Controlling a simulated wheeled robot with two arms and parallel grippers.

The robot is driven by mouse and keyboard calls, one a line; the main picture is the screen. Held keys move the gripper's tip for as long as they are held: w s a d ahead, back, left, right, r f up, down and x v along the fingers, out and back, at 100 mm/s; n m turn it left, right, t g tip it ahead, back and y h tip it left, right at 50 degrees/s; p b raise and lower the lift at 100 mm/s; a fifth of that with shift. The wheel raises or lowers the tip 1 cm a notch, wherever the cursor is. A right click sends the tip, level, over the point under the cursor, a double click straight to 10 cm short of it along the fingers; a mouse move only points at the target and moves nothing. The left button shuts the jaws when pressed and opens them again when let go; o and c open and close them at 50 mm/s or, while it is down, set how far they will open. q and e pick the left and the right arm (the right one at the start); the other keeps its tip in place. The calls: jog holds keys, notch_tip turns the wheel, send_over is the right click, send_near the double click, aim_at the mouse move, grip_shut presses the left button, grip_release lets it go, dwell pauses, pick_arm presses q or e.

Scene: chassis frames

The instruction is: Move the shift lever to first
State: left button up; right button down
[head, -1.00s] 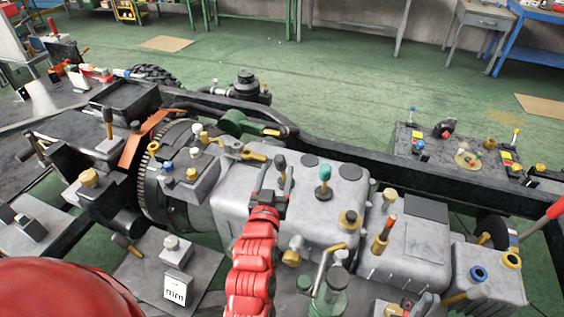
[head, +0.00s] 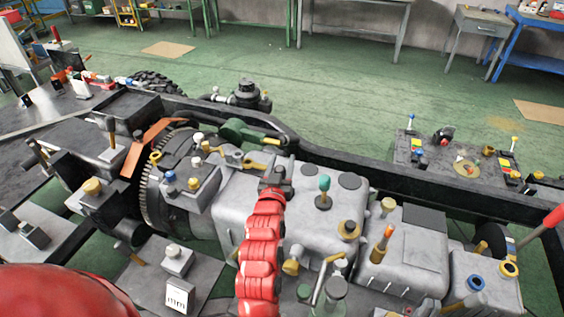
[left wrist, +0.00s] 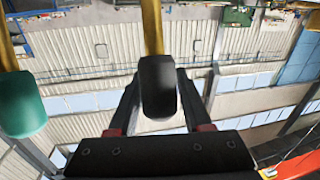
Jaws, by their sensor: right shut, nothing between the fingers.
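A grey gearbox housing (head: 240,208) lies in the middle of the chassis in the head view. My left gripper (head: 276,182), at the end of the red arm, is over its top, at the black-knobbed lever, which it largely hides there. In the left wrist view the black knob (left wrist: 157,88) on its gold stem (left wrist: 152,25) is between the two fingers (left wrist: 158,95). The fingers look close to its sides; whether they press on it I cannot tell. A teal-knobbed lever (head: 323,186) stands just right of the gripper; its knob also shows in the left wrist view (left wrist: 20,105). My right gripper cannot be made out.
Gold and dark caps (head: 349,227) and an orange-topped stick (head: 383,240) stand to the right. The black frame rail (head: 400,178) runs behind. A red-handled lever (head: 553,217) is at the right edge. Green floor beyond is open.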

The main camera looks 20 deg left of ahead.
pick_arm(q)
grip_shut()
dwell(1.1)
